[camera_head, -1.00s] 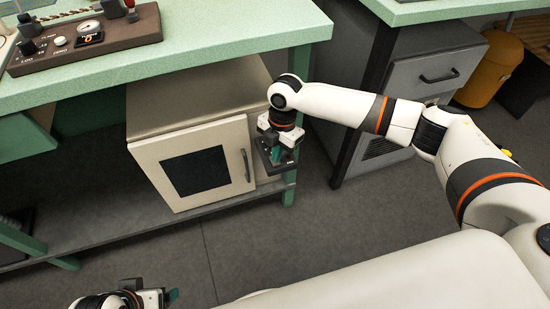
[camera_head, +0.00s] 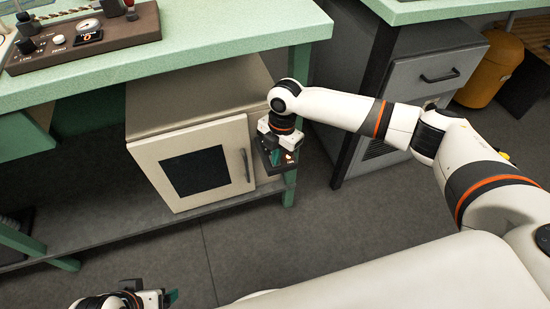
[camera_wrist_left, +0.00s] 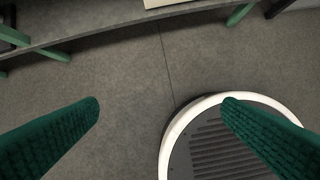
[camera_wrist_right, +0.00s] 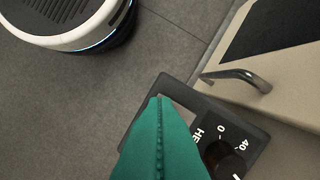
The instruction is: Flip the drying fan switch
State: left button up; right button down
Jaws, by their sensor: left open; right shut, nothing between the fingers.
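A small dark control panel (camera_head: 289,167) sticks out beside the pale cabinet and shows a small orange light. In the right wrist view, this panel (camera_wrist_right: 178,90) has a dark round knob (camera_wrist_right: 224,160), marks reading 0 and 40, and partly hidden lettering starting "HE". My right gripper (camera_head: 274,154) is shut and empty, its green fingers over the panel. In the right wrist view, its fingers (camera_wrist_right: 162,100) hide part of the panel, and I cannot tell whether they touch it. No separate switch shows clearly. My left gripper (camera_head: 168,297) is open and empty, low over the floor.
The pale cabinet (camera_head: 215,140) with a dark window and metal handle (camera_head: 246,165) stands on the shelf under the green table (camera_head: 220,50). A brown control box (camera_head: 120,45) sits on the tabletop. A grey drawer unit (camera_head: 430,75) stands to the right.

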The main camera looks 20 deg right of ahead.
jog(key=shift+r+p, duration=0.85)
jog(key=shift+p, duration=0.15)
jog(key=shift+r+p, duration=0.6)
jog(key=shift+p, duration=0.05)
jog(key=shift+f, duration=0.1)
jog(key=shift+r+p, duration=1)
jog(key=shift+p, duration=0.05)
jog(key=shift+r+p, duration=0.5)
jog(key=shift+p, duration=0.1)
pick_arm(q)
notch_tip(320, 180, down, 19)
jog(key=s+g+p, duration=0.1)
jog(key=shift+s+f, duration=0.2)
jog(key=shift+s, duration=0.15)
pick_arm(e)
jog(key=shift+r, duration=0.65)
